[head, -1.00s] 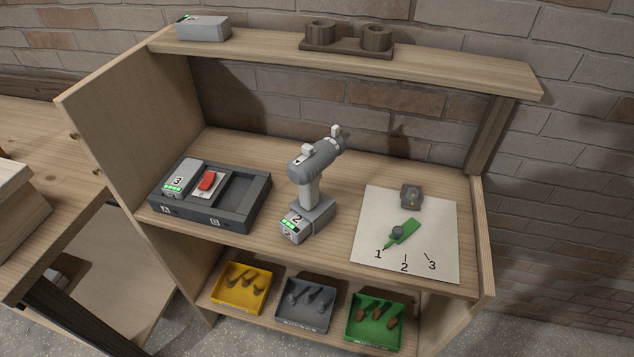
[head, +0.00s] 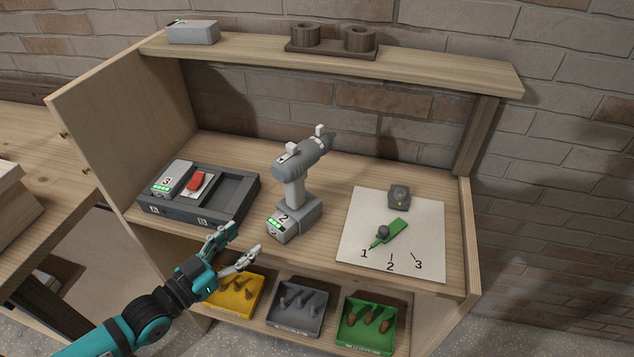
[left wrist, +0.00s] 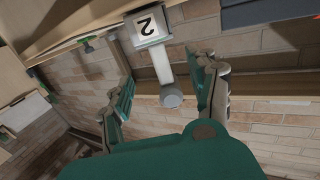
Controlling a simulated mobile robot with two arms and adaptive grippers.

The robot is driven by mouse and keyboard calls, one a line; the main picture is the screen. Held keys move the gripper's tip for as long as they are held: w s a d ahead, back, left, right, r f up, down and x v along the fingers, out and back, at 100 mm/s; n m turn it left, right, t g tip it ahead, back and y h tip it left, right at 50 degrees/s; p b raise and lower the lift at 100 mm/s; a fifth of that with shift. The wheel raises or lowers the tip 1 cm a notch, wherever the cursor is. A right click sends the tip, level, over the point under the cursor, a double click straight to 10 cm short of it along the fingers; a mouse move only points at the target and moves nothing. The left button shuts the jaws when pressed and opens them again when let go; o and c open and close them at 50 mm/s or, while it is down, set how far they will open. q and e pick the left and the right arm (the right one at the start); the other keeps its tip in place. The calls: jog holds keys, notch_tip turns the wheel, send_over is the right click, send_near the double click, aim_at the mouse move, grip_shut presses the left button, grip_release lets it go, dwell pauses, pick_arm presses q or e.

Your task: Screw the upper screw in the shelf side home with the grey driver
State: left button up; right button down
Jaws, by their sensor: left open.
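The grey driver (head: 298,170) stands upright on its battery, labelled 2, on the shelf board. It also shows in the left wrist view (left wrist: 162,66), upside down, between and beyond the fingers. My left gripper (head: 243,240) is open and empty, in front of the board's edge, left of and below the driver and apart from it. Its two spread fingers show in the left wrist view (left wrist: 163,75). The upper screw (head: 63,136) sticks out of the left shelf side (head: 115,115), with another screw (head: 85,170) below it. My right gripper is out of view.
A dark tray (head: 232,190) holding a battery labelled 3 and a red piece stands left of the driver. Yellow, grey and green bins (head: 372,348) sit below. The upper board (head: 440,72) hangs above the back.

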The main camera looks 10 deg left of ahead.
aim_at(290, 200)
pick_arm(q)
jog(key=shift+h, duration=0.3)
jog(key=x, duration=0.4)
jog(key=r+p+x, duration=0.1)
jog(key=x, duration=0.3)
jog(key=r+p+x, duration=0.1)
jog(key=x, duration=0.3)
jog(key=shift+s+d, duration=0.15)
jog(key=shift+d, duration=0.15)
jog(key=p+x, duration=0.1)
jog(key=x, duration=0.4)
jog(key=shift+w, duration=0.45)
jog(key=shift+s, duration=0.1)
jog(key=shift+c, duration=0.6)
grip_shut()
jog(key=shift+r, duration=0.15)
